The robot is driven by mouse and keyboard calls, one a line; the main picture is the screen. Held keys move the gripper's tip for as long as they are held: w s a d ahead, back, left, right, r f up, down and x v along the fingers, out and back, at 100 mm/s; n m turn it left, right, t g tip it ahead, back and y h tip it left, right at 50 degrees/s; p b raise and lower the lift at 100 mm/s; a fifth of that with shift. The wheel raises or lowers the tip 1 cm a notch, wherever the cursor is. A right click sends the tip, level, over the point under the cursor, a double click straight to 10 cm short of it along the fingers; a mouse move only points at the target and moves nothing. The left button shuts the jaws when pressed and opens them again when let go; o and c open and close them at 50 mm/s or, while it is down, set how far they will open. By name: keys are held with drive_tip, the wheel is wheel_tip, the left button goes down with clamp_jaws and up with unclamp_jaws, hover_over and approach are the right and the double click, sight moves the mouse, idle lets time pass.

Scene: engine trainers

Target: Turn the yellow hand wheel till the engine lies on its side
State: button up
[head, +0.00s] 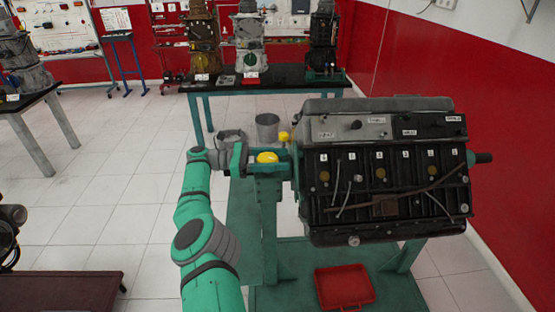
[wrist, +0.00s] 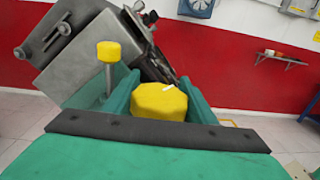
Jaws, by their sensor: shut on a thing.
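The engine (head: 385,175) is a dark block with a grey top cover, carried on a green stand (head: 268,215). In the head view its side with several round caps faces me and looks tilted; in the wrist view the engine (wrist: 88,50) also appears slanted. The yellow hand wheel (head: 267,157) is at the stand's left end. It shows as a faceted yellow block in the wrist view (wrist: 158,102). My gripper (head: 258,154) is shut on it, with a green finger on each side. A smaller yellow knob (head: 284,136) on a grey stem stands beside it.
A red tray (head: 343,287) lies on the stand's base under the engine. A bench (head: 280,87) with several engine parts is at the back.

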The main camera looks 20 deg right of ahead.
drive_tip(key=shift+w+d+r, duration=0.1)
drive_tip(key=shift+r, duration=0.15)
drive_tip(key=o, duration=0.8)
drive_tip(key=shift+o, duration=1.1)
drive_tip(key=shift+f, duration=0.1)
drive_tip(key=shift+d+f, duration=0.1)
